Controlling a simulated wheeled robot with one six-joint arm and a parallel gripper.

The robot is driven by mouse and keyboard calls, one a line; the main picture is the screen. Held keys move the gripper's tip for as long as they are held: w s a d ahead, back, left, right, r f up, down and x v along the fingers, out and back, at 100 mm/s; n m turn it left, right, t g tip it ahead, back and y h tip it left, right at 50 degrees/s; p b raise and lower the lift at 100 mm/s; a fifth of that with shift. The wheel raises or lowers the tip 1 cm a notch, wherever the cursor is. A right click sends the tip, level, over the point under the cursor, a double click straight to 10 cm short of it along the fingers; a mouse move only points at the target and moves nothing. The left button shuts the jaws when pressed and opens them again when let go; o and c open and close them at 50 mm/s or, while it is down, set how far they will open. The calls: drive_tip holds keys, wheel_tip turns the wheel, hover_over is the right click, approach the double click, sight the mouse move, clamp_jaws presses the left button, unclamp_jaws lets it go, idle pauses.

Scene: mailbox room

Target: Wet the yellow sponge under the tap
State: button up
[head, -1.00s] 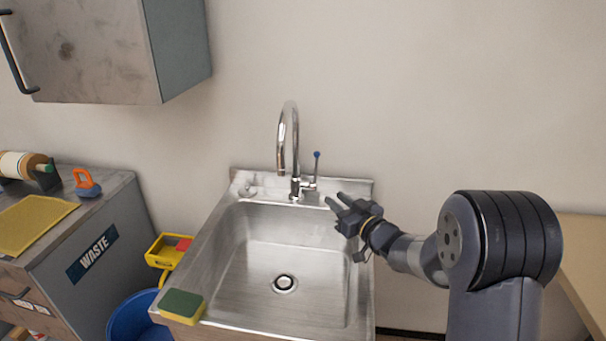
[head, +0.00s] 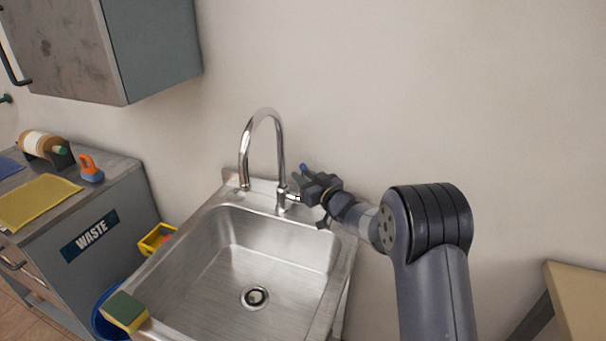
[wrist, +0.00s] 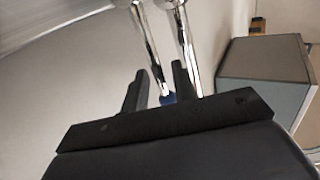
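The yellow sponge (head: 137,322) with a green top lies on the front left corner of the steel sink (head: 215,300). The chrome tap (head: 280,150) curves over the sink's back left part, and no water shows. Its lever has a blue knob (head: 303,168) to the right of the spout. My gripper (head: 299,178) is at the lever, right of the tap. There appears to be a gap beside the knob; contact is unclear.
A grey cabinet (head: 130,235) marked WASTE stands left of the sink, with a yellow cloth (head: 35,203) and an orange-and-blue object (head: 91,169) on top. A yellow bin (head: 152,238) and a blue bucket (head: 103,325) sit between them. A table (head: 580,300) is at right.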

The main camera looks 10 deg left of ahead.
drive_tip(key=shift+w+a, duration=0.2)
drive_tip(key=shift+a, duration=0.05)
clamp_jaws()
idle(0.5)
